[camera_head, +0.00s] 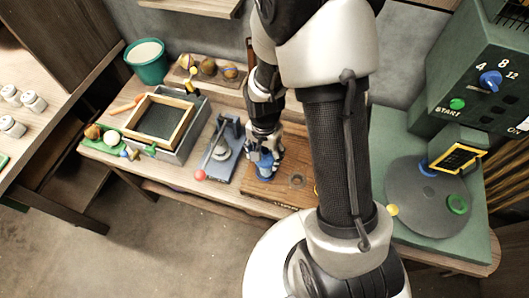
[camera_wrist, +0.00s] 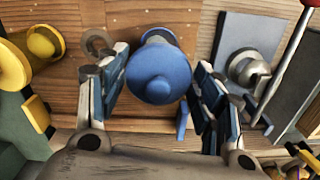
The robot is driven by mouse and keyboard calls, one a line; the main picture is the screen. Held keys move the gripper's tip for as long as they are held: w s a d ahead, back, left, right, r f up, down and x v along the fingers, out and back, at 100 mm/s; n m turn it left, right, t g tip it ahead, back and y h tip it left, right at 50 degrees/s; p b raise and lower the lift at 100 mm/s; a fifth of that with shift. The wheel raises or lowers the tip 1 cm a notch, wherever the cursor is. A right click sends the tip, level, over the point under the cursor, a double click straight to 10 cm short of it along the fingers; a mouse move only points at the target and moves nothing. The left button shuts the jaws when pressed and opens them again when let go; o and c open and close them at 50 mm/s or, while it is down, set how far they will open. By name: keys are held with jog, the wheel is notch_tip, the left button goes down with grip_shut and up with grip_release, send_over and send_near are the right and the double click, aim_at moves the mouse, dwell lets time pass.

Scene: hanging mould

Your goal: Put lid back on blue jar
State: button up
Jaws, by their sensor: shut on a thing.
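The blue lid (camera_wrist: 160,72), round with a small knob, sits between the two fingers of my gripper (camera_wrist: 157,98) in the wrist view. My gripper is shut on it. Part of the blue jar (camera_wrist: 158,36) shows just behind the lid, with a pale edge. I cannot tell whether lid and jar touch. In the head view my gripper (camera_head: 265,152) points down over the wooden board (camera_head: 262,192), with blue (camera_head: 265,167) showing below the fingers. The fingers hide much of the jar there.
A yellow jar-like thing (camera_wrist: 35,58) stands left in the wrist view, near a round metal piece (camera_wrist: 98,42). A lever press with a red knob (camera_head: 199,175) is beside the board. A framed screen (camera_head: 160,118) and a green machine (camera_head: 470,90) stand farther out.

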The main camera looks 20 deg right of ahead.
dwell(0.8)
jog(key=o, duration=0.8)
jog(key=shift+o, duration=0.7)
jog(key=shift+o, duration=1.4)
jog(key=shift+r+p, duration=2.75)
jog(key=shift+r, duration=0.75)
